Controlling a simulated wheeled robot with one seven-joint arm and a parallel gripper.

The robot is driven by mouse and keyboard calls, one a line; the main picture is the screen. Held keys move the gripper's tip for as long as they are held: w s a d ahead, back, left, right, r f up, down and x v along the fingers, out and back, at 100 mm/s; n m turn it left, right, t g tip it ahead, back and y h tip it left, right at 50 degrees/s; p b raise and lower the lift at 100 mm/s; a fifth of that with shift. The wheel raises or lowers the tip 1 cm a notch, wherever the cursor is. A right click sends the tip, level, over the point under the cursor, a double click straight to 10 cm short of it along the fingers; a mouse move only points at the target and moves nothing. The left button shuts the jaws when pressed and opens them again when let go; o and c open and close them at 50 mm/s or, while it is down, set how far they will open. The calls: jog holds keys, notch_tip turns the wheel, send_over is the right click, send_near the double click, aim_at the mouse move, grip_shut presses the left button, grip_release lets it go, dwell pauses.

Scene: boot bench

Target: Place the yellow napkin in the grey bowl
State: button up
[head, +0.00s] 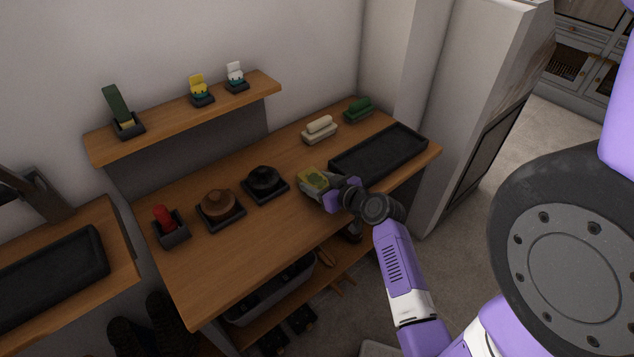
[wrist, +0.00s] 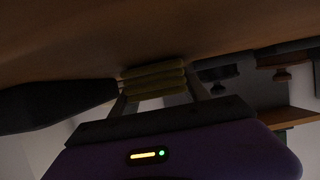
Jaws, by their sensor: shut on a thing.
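The yellow napkin (head: 313,179) is a small folded, layered bundle over the middle of the wooden bench, left of the black tray. In the wrist view the napkin (wrist: 153,83) sits between the two grey fingers of my gripper (wrist: 155,88), which is shut on it. My gripper (head: 322,187) reaches in from the bench's front edge and partly hides the napkin in the head view. I cannot tell whether the napkin touches the bench top. I cannot make out a grey bowl in either view.
On the bench (head: 250,240) stand a black tray (head: 375,158), cream (head: 319,129) and green (head: 358,109) bundles, a brown hat-like thing (head: 219,204), a black one (head: 264,180) and a red item (head: 163,218) in a holder. A shelf (head: 185,122) overhangs the back. The bench's front left is clear.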

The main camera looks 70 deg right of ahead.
jog(key=shift+f, duration=0.2)
jog(key=o, duration=1.4)
jog(key=shift+r, duration=0.1)
jog(key=shift+c, duration=0.2)
jog(key=shift+r, duration=0.1)
